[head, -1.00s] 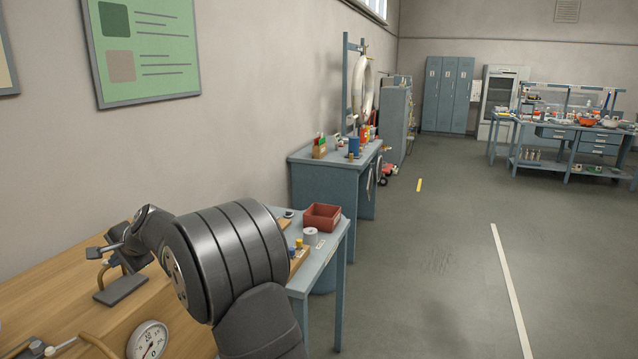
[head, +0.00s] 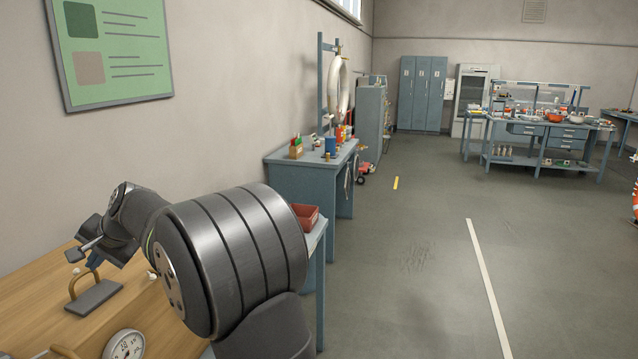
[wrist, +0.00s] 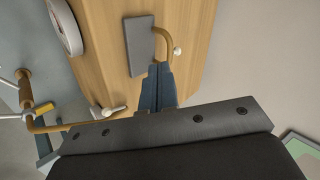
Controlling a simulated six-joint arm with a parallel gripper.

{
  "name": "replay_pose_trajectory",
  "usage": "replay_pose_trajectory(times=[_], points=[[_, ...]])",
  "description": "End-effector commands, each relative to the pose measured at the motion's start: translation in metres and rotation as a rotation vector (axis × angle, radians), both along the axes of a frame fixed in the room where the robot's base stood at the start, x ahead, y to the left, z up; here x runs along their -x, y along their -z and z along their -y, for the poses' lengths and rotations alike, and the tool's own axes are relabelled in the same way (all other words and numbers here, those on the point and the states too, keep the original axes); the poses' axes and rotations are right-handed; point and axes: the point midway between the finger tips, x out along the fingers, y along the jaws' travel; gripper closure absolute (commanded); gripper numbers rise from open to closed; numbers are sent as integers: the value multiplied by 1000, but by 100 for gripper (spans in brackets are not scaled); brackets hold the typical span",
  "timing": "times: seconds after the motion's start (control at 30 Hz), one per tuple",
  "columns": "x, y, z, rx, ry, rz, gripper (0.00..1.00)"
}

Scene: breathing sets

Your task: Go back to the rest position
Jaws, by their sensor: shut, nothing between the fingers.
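My gripper (wrist: 157,92) is shut and empty in the wrist view, its two dark blue fingers together. It is above the wooden board (wrist: 105,55), pointing toward a grey plate (wrist: 139,48) with a bent brass tube. In the head view the arm reaches to the lower left, and the gripper (head: 94,261) is small and partly hidden by my own wrist. The grey plate (head: 94,298) lies on the wooden board (head: 40,310) just below it; I cannot tell the exact gap.
A round gauge (head: 125,345) sits on the board. A blue side table with a red bin (head: 305,216) is behind my arm. A blue workbench (head: 315,185) stands along the wall, with a green poster (head: 115,50) nearer. The floor on the right (head: 420,290) is open.

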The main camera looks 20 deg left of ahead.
Motion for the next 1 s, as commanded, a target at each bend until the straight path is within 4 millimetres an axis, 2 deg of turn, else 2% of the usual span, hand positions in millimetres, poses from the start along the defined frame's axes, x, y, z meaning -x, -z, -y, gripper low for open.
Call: replay_pose_trajectory(times=[0.2, 0.6, 1.0], points=[[16, 11, -28, 97, -167, 134, 100], [35, 29, -65, 277, -419, 375, 100], [42, 35, -79, 366, -516, 483, 100]])
